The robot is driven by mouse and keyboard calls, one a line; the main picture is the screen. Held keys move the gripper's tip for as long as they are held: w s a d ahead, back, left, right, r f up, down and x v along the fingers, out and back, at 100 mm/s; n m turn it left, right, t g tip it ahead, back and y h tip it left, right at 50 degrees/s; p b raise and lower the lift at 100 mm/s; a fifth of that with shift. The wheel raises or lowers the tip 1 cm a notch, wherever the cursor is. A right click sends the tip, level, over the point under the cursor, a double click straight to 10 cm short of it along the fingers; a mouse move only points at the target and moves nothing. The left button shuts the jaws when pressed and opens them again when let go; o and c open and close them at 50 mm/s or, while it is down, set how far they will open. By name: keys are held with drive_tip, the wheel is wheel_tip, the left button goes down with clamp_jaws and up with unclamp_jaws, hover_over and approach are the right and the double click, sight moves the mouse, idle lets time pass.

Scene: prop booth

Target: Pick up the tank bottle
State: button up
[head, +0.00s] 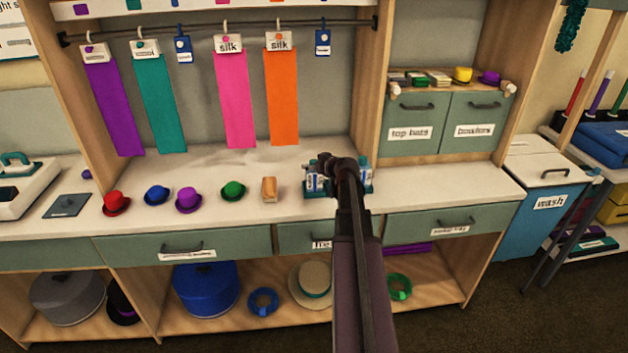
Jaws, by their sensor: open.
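A small teal rack (318,194) stands on the white counter, holding several small white-and-blue bottles (314,181). I cannot tell which of them is the tank bottle; my arm hides the middle of the rack. My gripper (326,162) is open at the far end of my dark arm, over or just in front of the rack. Its fingers are small and dark, and I see nothing held in it. I cannot tell whether it touches a bottle.
A wooden block (269,189) and small green (233,190), purple (188,199), blue (157,195) and red (116,203) hats stand left of the rack. Cloth strips hang from a rail (205,30) behind. The counter right of the rack (430,182) is clear.

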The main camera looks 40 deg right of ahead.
drive_tip(key=shift+c, duration=0.2)
clamp_jaws()
drive_tip(key=shift+r, duration=0.15)
wheel_tip(320, 180, up, 10)
drive_tip(key=p, duration=1)
idle(0.8)
drive_tip(key=shift+r+p, duration=0.45)
drive_tip(key=shift+p, duration=0.15)
drive_tip(key=shift+a, duration=0.1)
